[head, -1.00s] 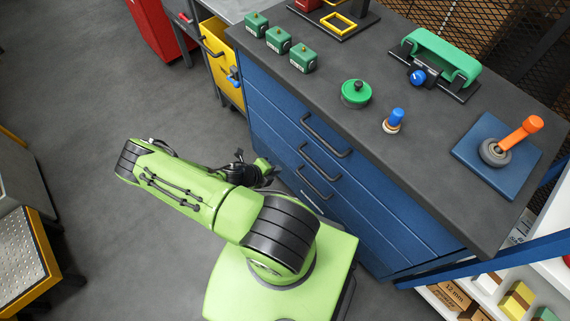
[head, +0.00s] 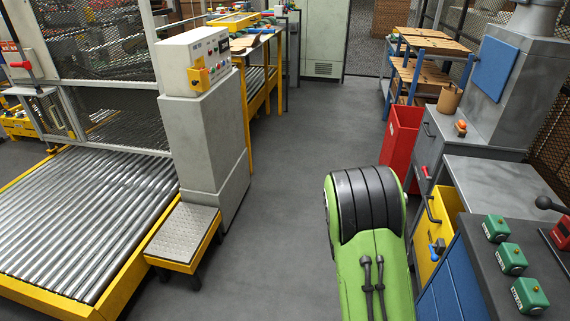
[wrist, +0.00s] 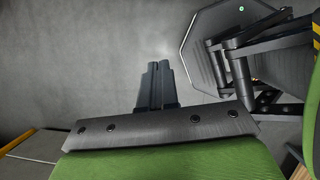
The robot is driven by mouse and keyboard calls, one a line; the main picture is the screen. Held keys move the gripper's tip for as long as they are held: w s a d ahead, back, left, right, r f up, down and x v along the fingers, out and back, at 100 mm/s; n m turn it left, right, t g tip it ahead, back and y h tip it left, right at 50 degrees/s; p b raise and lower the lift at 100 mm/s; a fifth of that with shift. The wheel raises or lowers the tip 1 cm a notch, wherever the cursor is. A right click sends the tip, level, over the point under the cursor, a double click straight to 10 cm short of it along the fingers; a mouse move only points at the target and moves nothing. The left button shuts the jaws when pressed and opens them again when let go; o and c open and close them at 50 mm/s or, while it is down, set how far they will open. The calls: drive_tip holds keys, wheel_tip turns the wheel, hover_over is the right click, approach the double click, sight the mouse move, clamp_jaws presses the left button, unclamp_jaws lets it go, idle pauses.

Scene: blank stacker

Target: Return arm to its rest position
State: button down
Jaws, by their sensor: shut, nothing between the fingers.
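My green arm shows at the bottom right of the head view, beside the blue workbench. The head view does not show my gripper. In the wrist view my gripper (wrist: 157,88) has its two dark fingers together, with nothing between them. It stands over the grey floor (wrist: 80,60). Dark links and green parts of my own body show at the right of the wrist view.
A roller conveyor (head: 85,220) with a yellow frame is at left. A grey control console (head: 205,130) and a yellow-edged step (head: 183,236) stand beside it. A red bin (head: 401,135) and an open yellow drawer (head: 440,230) are at right. The middle aisle floor (head: 290,170) is clear.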

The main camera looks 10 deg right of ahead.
drive_tip(key=s+a+r+m+t+y+p, duration=0.15)
drive_tip(key=a+r+m, duration=0.25)
drive_tip(key=r, duration=0.6)
drive_tip(key=s+a+r+m+t+y+p, duration=0.15)
drive_tip(key=a+r+m, duration=0.35)
drive_tip(key=r, duration=0.5)
drive_tip(key=s+a+r+m+t, duration=0.1)
drive_tip(key=s+a+r+m, duration=0.1)
drive_tip(key=s+r, duration=0.3)
drive_tip(key=s+a+r+m+t+y+p, duration=0.1)
drive_tip(key=s+a+r+m+t, duration=0.1)
drive_tip(key=s+a+r+m, duration=0.1)
wheel_tip(320, 180, up, 2)
drive_tip(key=shift+s+r+m, duration=0.1)
drive_tip(key=shift+s+m, duration=0.5)
drive_tip(key=shift+s, duration=0.45)
drive_tip(key=shift+a, duration=0.1)
